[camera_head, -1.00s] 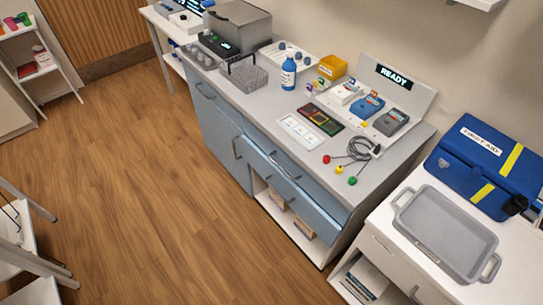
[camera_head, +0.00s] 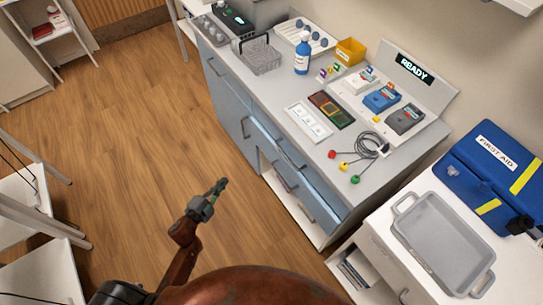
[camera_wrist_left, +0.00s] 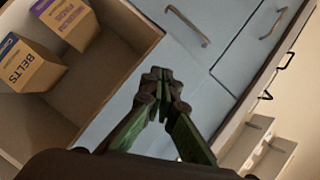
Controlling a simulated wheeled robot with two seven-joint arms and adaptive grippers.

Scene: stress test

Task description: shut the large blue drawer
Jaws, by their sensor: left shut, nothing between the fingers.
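The blue drawer front (camera_head: 318,198) is on the blue-grey cabinet under the grey counter, right of centre in the head view. It appears to stand out a little from the cabinet; how far is hard to tell. My left gripper (camera_head: 222,184) is shut and empty, over the floor in front of the cabinet and apart from the drawer. In the left wrist view the shut fingertips (camera_wrist_left: 162,76) point toward blue fronts (camera_wrist_left: 185,75) with metal handles (camera_wrist_left: 188,26). I cannot tell which of these fronts is the large drawer. My right gripper is out of view.
An open shelf with cardboard boxes (camera_wrist_left: 28,65) lies left of the fingers in the wrist view. The counter (camera_head: 262,92) holds a bottle, a wire basket and devices. A white cabinet with a grey tray (camera_head: 442,240) stands at right. Wooden floor (camera_head: 150,130) is clear at left.

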